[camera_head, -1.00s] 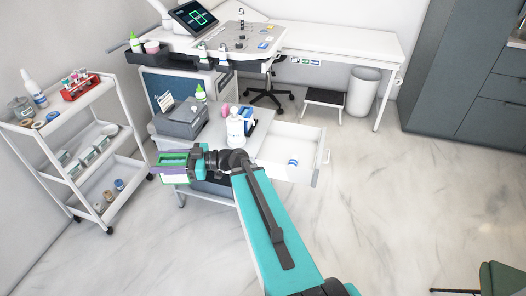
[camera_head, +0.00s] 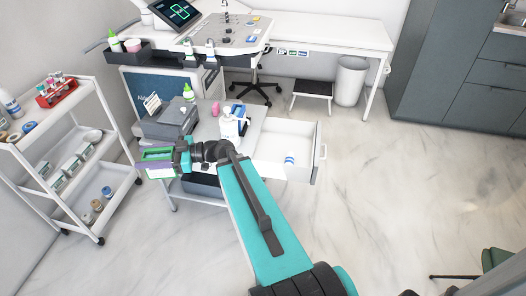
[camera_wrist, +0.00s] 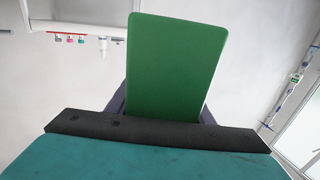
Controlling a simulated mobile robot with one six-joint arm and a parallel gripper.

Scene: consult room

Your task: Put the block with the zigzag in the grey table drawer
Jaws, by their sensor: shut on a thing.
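My gripper (camera_head: 157,161) is at the left of the grey-topped table in the body view. It is shut on a green block (camera_wrist: 175,65), held up off any surface. In the wrist view the block shows a plain green face, and no zigzag can be seen on it. The grey table (camera_head: 262,112) has its white drawer (camera_head: 276,176) pulled out to the right. A small blue-and-white thing (camera_head: 289,160) lies in the drawer. My gripper is left of the drawer, with the table between them.
On the table stand a grey boxy device (camera_head: 166,122), a white bottle (camera_head: 229,125), a green-capped bottle (camera_head: 188,93) and a pink thing (camera_head: 215,108). A white trolley (camera_head: 119,178) is at the left. The floor right of the drawer is clear.

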